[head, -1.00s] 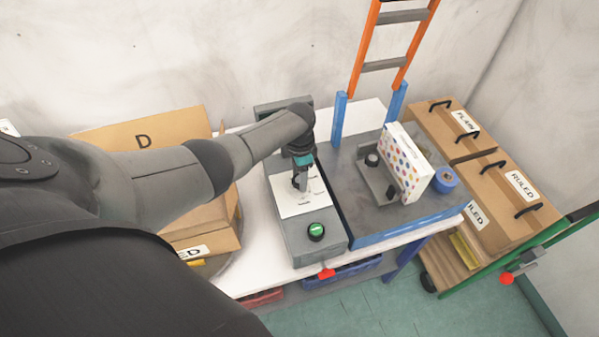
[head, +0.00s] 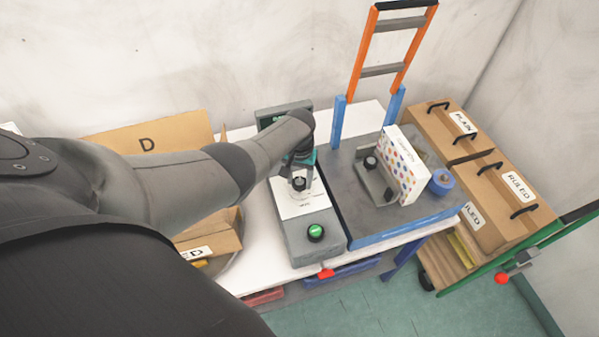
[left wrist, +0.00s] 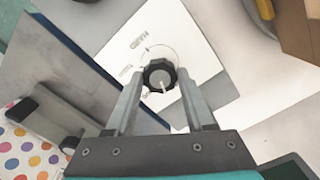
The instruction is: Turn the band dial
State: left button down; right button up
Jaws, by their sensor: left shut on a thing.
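The band dial (head: 299,184) is a small black knob with a pale pointer line on a white plate on the grey machine box (head: 296,245). In the left wrist view the dial (left wrist: 160,76) sits between the two fingertips, with a thin ring and small printed labels around it on the white plate (left wrist: 172,38). My left gripper (head: 299,180) reaches down from above and is shut on the dial; it also shows in the left wrist view (left wrist: 160,82). The label wording is hard to read. My right gripper is not in view.
A green button (head: 316,232) is at the box's front. To the right, a blue-edged grey platform (head: 375,222) carries a dotted block (head: 404,166) and a blue tape roll (head: 443,181). A cardboard box (head: 215,237) stands left. An orange ladder-like frame (head: 360,60) rises behind.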

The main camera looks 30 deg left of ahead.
aim_at(299, 182)
pick_arm(q)
jog(key=shift+n, duration=0.9)
jog(key=shift+c, duration=1.3)
grip_release()
jog(key=shift+r, duration=0.15)
notch_tip(299, 182, up, 15)
